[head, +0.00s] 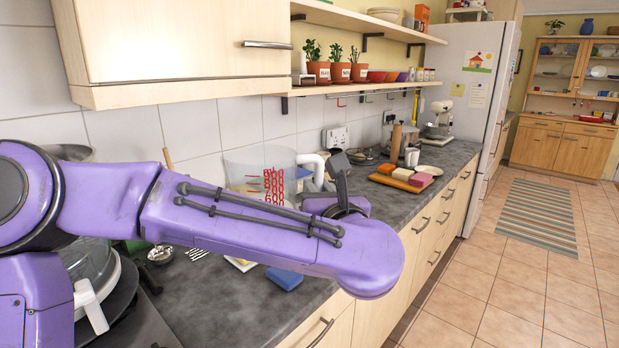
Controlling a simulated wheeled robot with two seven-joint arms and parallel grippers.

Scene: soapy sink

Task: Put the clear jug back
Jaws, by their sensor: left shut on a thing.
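The clear jug (242,167), with red markings on its side and a white handle (315,163), is upright in the middle of the head view, in front of the tiled wall. My purple left arm crosses in front of it and hides its base, so I cannot tell whether it rests on the counter or hangs above it. My left gripper (332,165) is at the handle on the jug's right side and is shut on it. The fingertips are partly hidden. My right gripper is not in view.
The grey counter (355,220) runs back to the white fridge (468,100). A blue sponge (284,278) lies near its front edge. A shelf with potted plants (340,72) and a cabinet (180,45) hang above.

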